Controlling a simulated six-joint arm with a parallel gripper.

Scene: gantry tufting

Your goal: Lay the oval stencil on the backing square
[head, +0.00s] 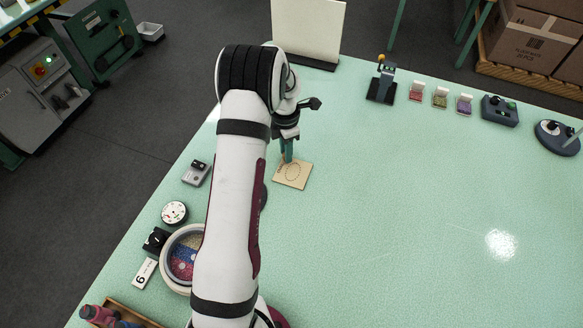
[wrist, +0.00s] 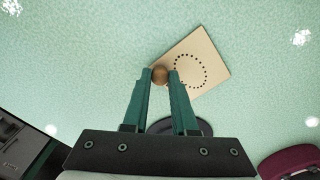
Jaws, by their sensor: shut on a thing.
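A tan square plate (head: 293,174) bears an oval, which the wrist view shows as a ring of dark dots on the plate (wrist: 191,70); I take this as the oval stencil. A round brown knob (wrist: 160,75) stands at the plate's near left edge. My gripper (head: 287,158) points down at the plate's upper left edge. Its green fingers (wrist: 162,74) are shut on the knob. I cannot make out a separate backing square, nor tell whether one lies under the plate or whether the plate touches the table.
The pale green table (head: 400,200) is clear to the right of the plate. A cream upright panel (head: 307,28) stands at the back. A round bin of coloured bits (head: 182,258) and small devices line the left edge. Several small items stand along the back right edge.

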